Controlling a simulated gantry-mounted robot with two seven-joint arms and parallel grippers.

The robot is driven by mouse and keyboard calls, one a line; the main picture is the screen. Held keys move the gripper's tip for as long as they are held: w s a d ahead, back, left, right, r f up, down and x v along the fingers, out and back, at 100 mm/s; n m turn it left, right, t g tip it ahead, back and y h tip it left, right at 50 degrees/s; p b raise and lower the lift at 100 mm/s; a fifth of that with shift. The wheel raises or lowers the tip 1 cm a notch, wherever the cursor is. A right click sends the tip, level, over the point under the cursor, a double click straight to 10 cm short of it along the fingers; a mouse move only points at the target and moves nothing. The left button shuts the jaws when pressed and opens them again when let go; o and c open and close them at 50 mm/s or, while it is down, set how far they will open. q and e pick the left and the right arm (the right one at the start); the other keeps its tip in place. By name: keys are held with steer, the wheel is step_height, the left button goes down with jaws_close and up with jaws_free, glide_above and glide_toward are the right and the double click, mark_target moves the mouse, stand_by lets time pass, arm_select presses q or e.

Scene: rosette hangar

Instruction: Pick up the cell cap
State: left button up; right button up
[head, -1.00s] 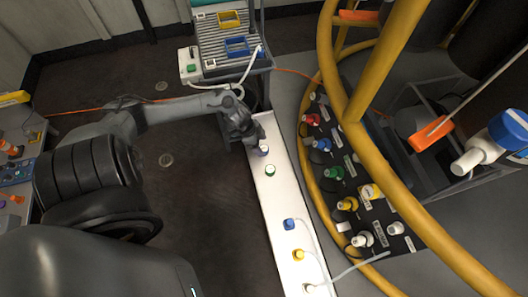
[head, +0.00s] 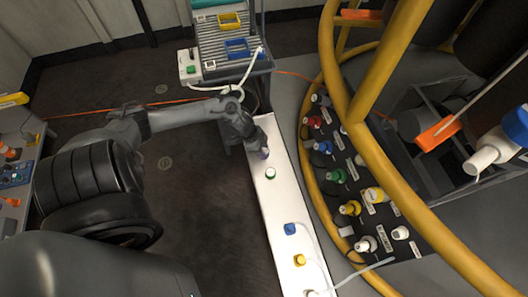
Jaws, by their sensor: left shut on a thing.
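A small cap with a purple part (head: 264,153) is near the far end of the long white bench (head: 281,200); I take it to be the cell cap. My left gripper (head: 261,149) comes in from the upper left and is shut on it. The fingers hide much of the cap, and I cannot tell whether it still touches the bench. My right gripper is out of view.
A green-topped white piece (head: 270,173) stands close by on the bench, with a blue one (head: 289,229) and a yellow one (head: 299,260) nearer. A yellow rail (head: 311,180) and a dark panel with several connectors (head: 345,190) lie to the right.

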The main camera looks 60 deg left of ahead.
arm_select(q)
steer(key=shift+r, duration=0.1)
steer(key=shift+r+p, duration=0.45)
step_height(320, 180, up, 4)
steer(key=p, duration=0.3)
steer(key=shift+f, duration=0.15)
steer(key=w+d+r+p, duration=0.1)
steer(key=d+r+p, duration=0.1)
steer(key=d, duration=0.1)
steer(key=w+d+r+p, duration=0.1)
steer(key=d+r+p, duration=0.1)
steer(key=d, duration=0.2)
steer(key=w+d+r+p, duration=0.1)
steer(key=d+r+p, duration=0.1)
steer(key=d, duration=0.2)
steer(key=shift+w+d+r, duration=0.1)
steer(key=shift+w, duration=0.3)
